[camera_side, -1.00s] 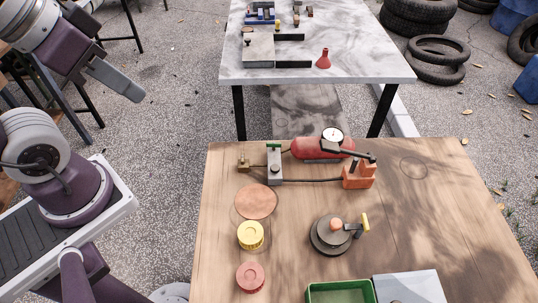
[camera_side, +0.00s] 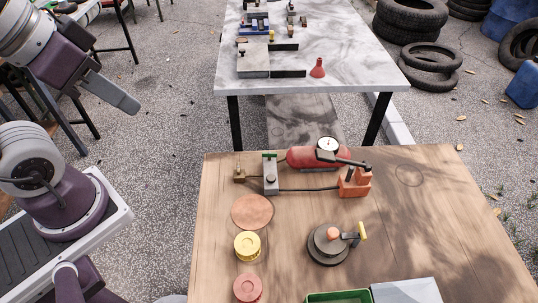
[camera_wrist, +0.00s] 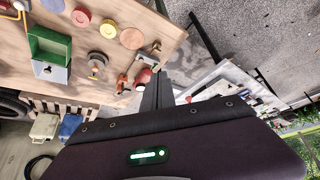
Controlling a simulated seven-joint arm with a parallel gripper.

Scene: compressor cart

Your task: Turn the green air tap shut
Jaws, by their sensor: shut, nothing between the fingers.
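The green air tap (camera_side: 269,155) is a small green bar on top of an upright grey block (camera_side: 271,178) near the back left of the wooden table. In the side view the bar lies roughly left to right. A red tank with a white gauge (camera_side: 327,144) stands just right of it, and a brass fitting (camera_side: 239,175) sits to its left. My gripper (camera_side: 132,106) is shut and empty, off the table's left side, well above and apart from the tap. In the wrist view my shut fingers (camera_wrist: 157,78) point toward the table's edge; the green bar is not clear there.
An orange clamp-like part (camera_side: 355,183) and a dark hose lie right of the block. A yellow tin (camera_side: 247,246), a red tin (camera_side: 248,287), a dark round stand (camera_side: 328,244) and a green tray (camera_side: 340,297) are nearer. A marble-topped table (camera_side: 350,70) stands behind.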

